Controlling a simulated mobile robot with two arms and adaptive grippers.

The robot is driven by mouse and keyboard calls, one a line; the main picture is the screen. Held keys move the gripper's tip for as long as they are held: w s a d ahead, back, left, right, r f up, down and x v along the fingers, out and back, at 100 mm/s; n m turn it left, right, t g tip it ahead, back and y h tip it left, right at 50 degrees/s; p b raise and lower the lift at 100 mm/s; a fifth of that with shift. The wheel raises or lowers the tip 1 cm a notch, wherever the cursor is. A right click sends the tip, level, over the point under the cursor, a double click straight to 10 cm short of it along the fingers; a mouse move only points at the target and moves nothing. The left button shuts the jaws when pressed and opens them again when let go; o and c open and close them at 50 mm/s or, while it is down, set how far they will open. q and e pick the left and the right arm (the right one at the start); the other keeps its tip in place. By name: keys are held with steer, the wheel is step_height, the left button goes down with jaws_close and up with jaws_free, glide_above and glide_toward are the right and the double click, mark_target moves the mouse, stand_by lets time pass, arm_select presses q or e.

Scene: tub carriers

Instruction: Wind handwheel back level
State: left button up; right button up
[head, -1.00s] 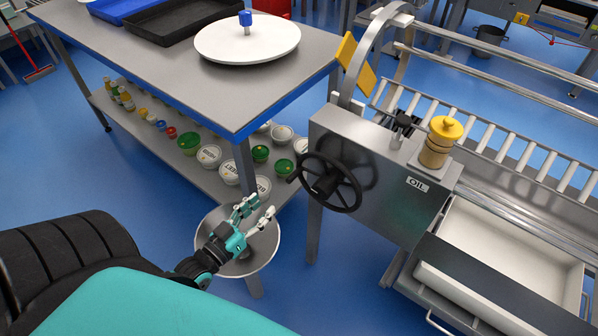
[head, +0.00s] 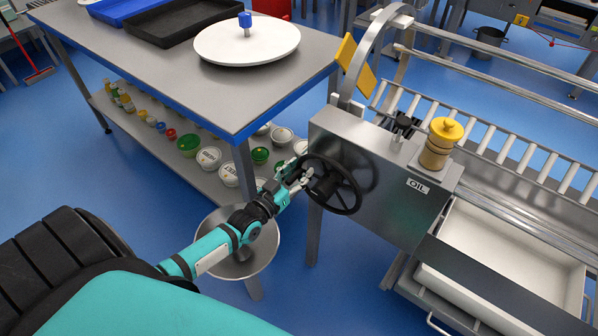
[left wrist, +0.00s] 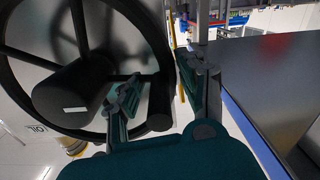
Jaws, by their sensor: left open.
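The black spoked handwheel (head: 352,206) is mounted on the front of a grey metal box (head: 395,207). In the left wrist view the wheel's rim (left wrist: 22,92) and hub (left wrist: 72,97) fill the left side. A dark upright handle (left wrist: 159,104) stands near the rim. My left gripper (head: 304,175) is at the wheel's left edge. Its fingers (left wrist: 160,78) are open, one on each side of the handle. I cannot tell whether either finger touches it. My right gripper is not in view.
A workbench (head: 222,98) with a white turntable (head: 247,41) stands behind left, with tubs on its lower shelf. A metal bowl (head: 262,262) is below my left arm. A brass and yellow oil cup (head: 438,145) tops the box. A roller conveyor (head: 520,150) and white tray (head: 500,255) lie right.

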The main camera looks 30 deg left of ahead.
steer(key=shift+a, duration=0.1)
arm_select(q)
steer(key=shift+c, duration=0.7)
jaws_close()
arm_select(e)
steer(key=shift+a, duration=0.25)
arm_select(q)
steer(key=shift+d+r+m+p, duration=0.15)
steer(key=shift+m+p, duration=0.15)
steer(key=shift+p, duration=0.1)
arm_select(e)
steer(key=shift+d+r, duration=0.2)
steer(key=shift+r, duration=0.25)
